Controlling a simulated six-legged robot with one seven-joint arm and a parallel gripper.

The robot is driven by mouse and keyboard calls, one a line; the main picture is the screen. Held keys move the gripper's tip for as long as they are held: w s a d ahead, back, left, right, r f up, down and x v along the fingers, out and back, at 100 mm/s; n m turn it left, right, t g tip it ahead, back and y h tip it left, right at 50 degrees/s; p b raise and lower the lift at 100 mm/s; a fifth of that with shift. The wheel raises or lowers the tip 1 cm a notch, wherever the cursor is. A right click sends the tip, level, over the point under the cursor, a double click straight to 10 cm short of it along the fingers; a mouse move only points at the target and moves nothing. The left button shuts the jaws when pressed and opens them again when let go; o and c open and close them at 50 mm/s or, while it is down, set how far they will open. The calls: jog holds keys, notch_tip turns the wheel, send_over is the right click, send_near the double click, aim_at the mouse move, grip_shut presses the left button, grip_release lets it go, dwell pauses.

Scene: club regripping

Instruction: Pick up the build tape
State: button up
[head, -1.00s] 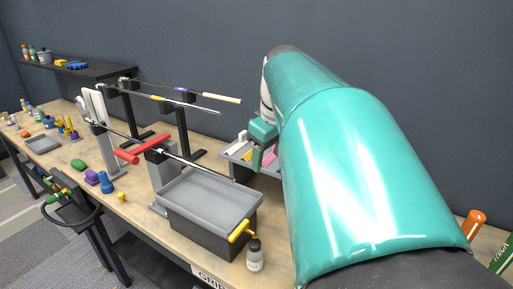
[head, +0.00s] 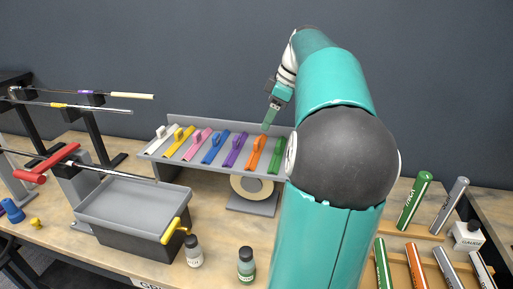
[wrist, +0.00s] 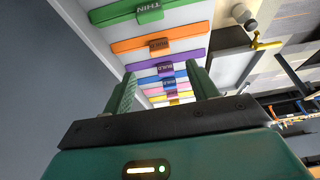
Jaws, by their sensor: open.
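A purple strip (head: 233,154) with a raised tab lies on the sloped grey rack (head: 174,119). Its tab lettering looks like "BUILD" in the wrist view (wrist: 193,57), though it is small. My gripper (head: 266,126) is open and empty, above the rack near the top of the orange strip (head: 254,160). In the wrist view my gripper's fingers (wrist: 163,88) stand apart, with the purple, blue and pink strips showing beyond and between them. A cream tape roll (head: 238,185) sits on a stand under the rack.
White, yellow, pink and blue strips lie left of the purple one; a green strip (head: 274,157) lies right. A dark wall is behind.

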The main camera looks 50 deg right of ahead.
aim_at(258, 140)
jog(key=x, duration=0.8)
jog(key=shift+w+f, duration=0.1)
jog(key=shift+c, duration=0.2)
jog(key=c, duration=1)
